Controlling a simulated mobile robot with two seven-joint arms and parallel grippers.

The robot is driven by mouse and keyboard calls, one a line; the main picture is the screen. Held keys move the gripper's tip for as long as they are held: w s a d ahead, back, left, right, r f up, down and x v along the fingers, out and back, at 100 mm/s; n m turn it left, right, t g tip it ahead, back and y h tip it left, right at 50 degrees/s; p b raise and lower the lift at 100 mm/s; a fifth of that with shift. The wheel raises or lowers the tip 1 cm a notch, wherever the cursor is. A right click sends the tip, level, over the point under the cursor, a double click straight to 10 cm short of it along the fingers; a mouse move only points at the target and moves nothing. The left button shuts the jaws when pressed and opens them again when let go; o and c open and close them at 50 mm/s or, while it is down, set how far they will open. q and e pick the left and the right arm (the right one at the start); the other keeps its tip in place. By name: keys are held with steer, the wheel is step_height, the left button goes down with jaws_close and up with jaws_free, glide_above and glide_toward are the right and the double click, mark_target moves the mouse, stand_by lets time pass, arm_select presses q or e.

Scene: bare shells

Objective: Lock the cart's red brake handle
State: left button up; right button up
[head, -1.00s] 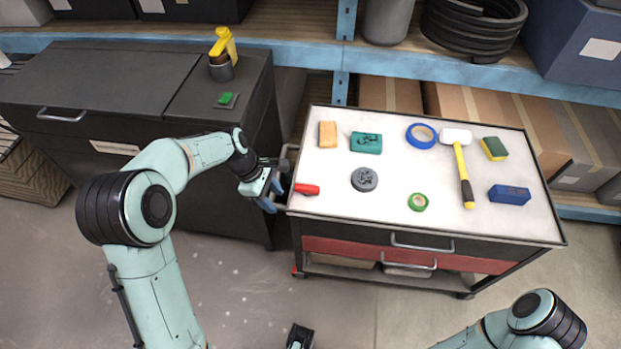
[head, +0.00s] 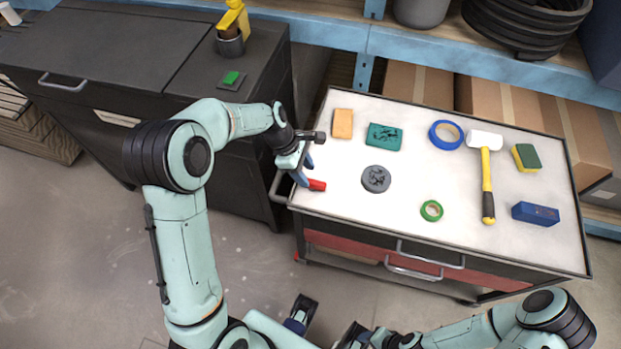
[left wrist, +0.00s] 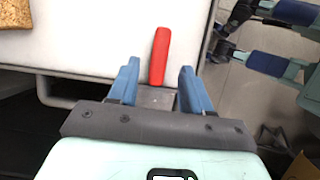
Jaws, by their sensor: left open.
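The red brake handle (head: 318,185) lies at the left edge of the cart (head: 340,216), pointing inward over its white top. In the left wrist view the handle (left wrist: 160,52) shows as a red bar on a grey metal mount. My left gripper (head: 304,171) is at the cart's left edge, right by the handle. Its two blue fingers are apart, one on each side of the handle's near end in the left wrist view; I cannot tell whether they touch it. My right arm (head: 545,318) is low at the right; its gripper is not clear.
On the cart top lie an orange block (head: 342,124), a teal box (head: 384,136), a grey disc (head: 376,179), tape rolls, a mallet (head: 486,180), a sponge and a blue box. A dark cabinet (head: 110,50) stands left; blue shelving (head: 330,32) runs behind.

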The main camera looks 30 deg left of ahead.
mark_target(312, 182)
arm_select(q)
steer(key=shift+x, duration=2.05)
arm_select(e)
steer(key=shift+f, duration=0.25)
arm_select(q)
jaws_close()
